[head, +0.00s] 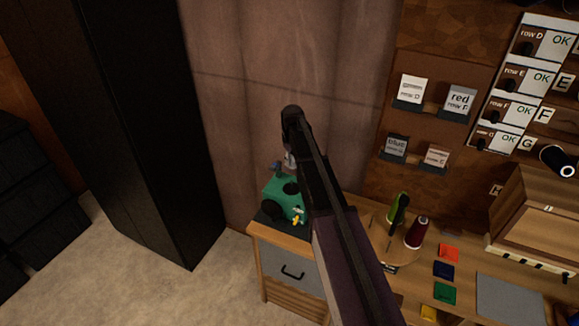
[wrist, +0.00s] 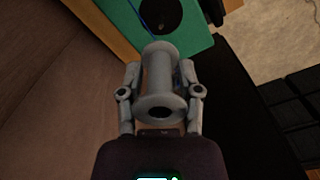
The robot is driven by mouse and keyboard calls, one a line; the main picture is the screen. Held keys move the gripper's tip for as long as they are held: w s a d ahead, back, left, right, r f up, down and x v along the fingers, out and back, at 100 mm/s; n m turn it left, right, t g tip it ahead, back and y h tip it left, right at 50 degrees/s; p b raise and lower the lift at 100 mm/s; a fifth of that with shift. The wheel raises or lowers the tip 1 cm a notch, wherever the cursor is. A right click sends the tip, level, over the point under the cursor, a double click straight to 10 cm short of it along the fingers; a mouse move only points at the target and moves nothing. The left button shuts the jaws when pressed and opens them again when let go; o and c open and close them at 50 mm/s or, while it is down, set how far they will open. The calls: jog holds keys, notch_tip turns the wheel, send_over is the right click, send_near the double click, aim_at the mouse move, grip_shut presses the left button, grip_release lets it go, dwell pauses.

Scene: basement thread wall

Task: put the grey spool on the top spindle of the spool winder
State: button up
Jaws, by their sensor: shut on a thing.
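The grey spool (wrist: 160,85) is between the two fingers of my gripper (wrist: 160,92) in the wrist view, with one flange facing the camera. My gripper is shut on it. Beyond it in the wrist view lies the green spool winder (wrist: 196,32) with a dark round part. In the head view the winder (head: 279,189) stands on the left end of the wooden bench, partly hidden by my arm. The spool and gripper are mostly hidden there behind my arm. I cannot clearly make out the top spindle, nor whether the spool touches the winder.
A dark cabinet (head: 150,120) stands left of the bench. A green cone (head: 397,208) and a dark red cone (head: 417,232) stand on the bench right of my arm. Labelled shelves (head: 432,107) and a wooden box (head: 540,215) are further right. A wall is close behind the winder.

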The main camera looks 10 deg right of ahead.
aim_at(291, 166)
jog(key=shift+a+f+b, duration=0.1)
jog(key=shift+f+b, duration=0.6)
jog(key=shift+f, duration=0.35)
jog(key=shift+w+f, duration=0.1)
jog(key=shift+f, duration=0.1)
jog(key=shift+f+b, duration=0.4)
jog(key=shift+b, duration=0.2)
notch_tip(291, 166, down, 8)
jog(key=b, duration=0.7)
jog(key=shift+r, duration=0.25)
jog(key=shift+f+b, duration=0.35)
jog(key=shift+b, duration=0.25)
jog(key=o, duration=0.8)
